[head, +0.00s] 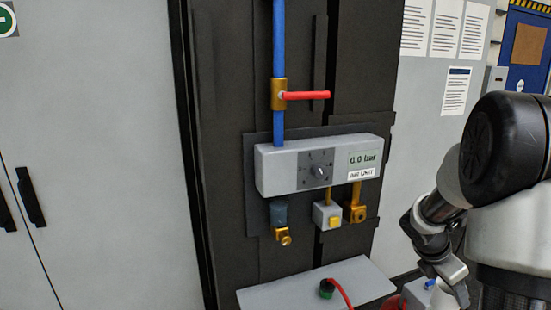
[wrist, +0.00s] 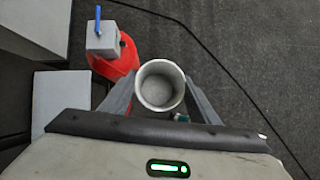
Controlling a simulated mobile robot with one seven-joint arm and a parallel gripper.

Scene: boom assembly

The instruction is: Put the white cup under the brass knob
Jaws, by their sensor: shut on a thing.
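The white cup (wrist: 160,85) is between the two fingers of my gripper (wrist: 161,98) in the wrist view, and the gripper is shut on it. I look down into its round open mouth; it looks empty. The brass knob (head: 285,238) hangs at the lower left of the grey unit in the head view, below a dark blue-grey cylinder. My arm is at the right of the head view, well to the right of the knob, with its end low near the bottom edge.
The grey unit (head: 318,165) has a dial and a "0.0 bar" display. Below it are a yellow button (head: 335,222) and another brass fitting (head: 357,211). A light grey ledge (head: 270,297) with a red hose lies underneath. A red canister (wrist: 122,58) with a blue lever stands beside the cup.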

